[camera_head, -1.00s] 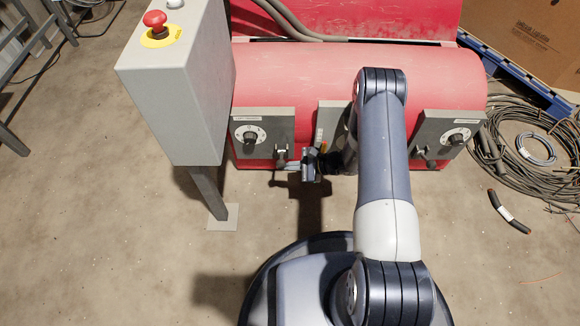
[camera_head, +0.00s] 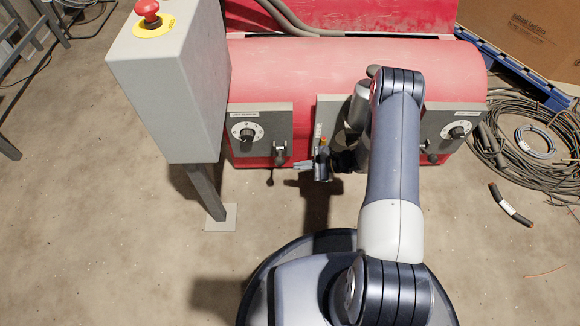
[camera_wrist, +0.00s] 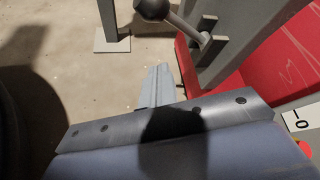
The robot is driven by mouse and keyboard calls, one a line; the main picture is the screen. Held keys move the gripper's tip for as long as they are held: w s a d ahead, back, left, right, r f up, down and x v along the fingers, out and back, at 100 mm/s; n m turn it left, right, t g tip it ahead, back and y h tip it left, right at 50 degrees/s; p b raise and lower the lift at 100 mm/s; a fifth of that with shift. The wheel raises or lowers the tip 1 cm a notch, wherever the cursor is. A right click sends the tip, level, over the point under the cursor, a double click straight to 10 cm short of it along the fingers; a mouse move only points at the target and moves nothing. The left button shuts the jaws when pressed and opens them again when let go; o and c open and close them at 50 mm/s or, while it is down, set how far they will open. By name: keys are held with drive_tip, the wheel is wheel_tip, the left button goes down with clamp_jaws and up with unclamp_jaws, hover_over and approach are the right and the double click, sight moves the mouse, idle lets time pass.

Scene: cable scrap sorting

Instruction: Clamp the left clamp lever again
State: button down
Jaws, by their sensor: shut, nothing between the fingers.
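The left clamp lever (camera_head: 280,156) is a short metal lever with a dark round knob, on the lower right of the left grey panel (camera_head: 262,143) of the red machine. In the wrist view the lever (camera_wrist: 183,26) sticks out from its bracket, with the knob at the upper middle. My gripper (camera_head: 298,166) is just right of the lever, its fingers pointing left, with a small gap between them. In the wrist view my gripper's fingers (camera_wrist: 157,85) are together and empty, below the knob. I cannot tell how far the lever is turned.
A grey control box (camera_head: 165,90) with a red stop button (camera_head: 147,8) stands on a post (camera_head: 206,190) to the left. A middle panel (camera_head: 328,108) and a right panel (camera_head: 450,128) are beside my arm. Coiled cables (camera_head: 515,140) lie at the right. The floor in front is mostly clear.

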drive_tip(key=v, duration=0.2)
drive_tip(key=p+v, duration=0.1)
drive_tip(key=v, duration=0.1)
drive_tip(key=w+v, duration=0.1)
drive_tip(key=shift+s+d+r, duration=0.1)
drive_tip(key=shift+d+r, duration=0.2)
drive_tip(key=shift+d, duration=0.15)
drive_tip(key=shift+a, duration=0.15)
drive_tip(key=w+a+f+n+t+y+p, duration=0.1)
drive_tip(key=a+f+n+t, duration=0.2)
drive_tip(key=a+f, duration=0.6)
drive_tip(key=shift+n+p, duration=0.3)
drive_tip(key=shift+n, duration=0.3)
drive_tip(key=shift+w+a+f, duration=0.1)
drive_tip(key=shift+w+f, duration=0.05)
idle(0.3)
